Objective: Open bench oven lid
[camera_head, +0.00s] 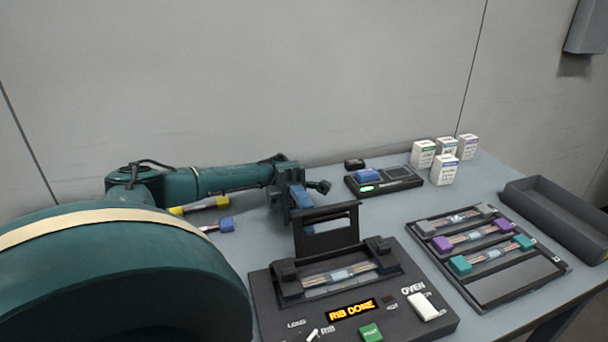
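The bench oven (265,300) is a dark box at the front of the table, marked OVEN, with an orange display reading RIB DONE. Its lid (325,236) stands raised, about upright, at the back of the chamber. In the open chamber lies a splice (340,276) with striped fibre ribbon on both sides. My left gripper (303,200) is just behind and above the lid's top edge; I cannot tell whether it touches the lid. A blue part shows at its fingers, and their gap is not clear. My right gripper is not in view.
A dark tray (515,291) with several ribbon pieces in purple and teal holders lies right of the oven. A dark bin (570,222) stands at the far right. Small white boxes (445,170) and a black device (407,178) stand at the back.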

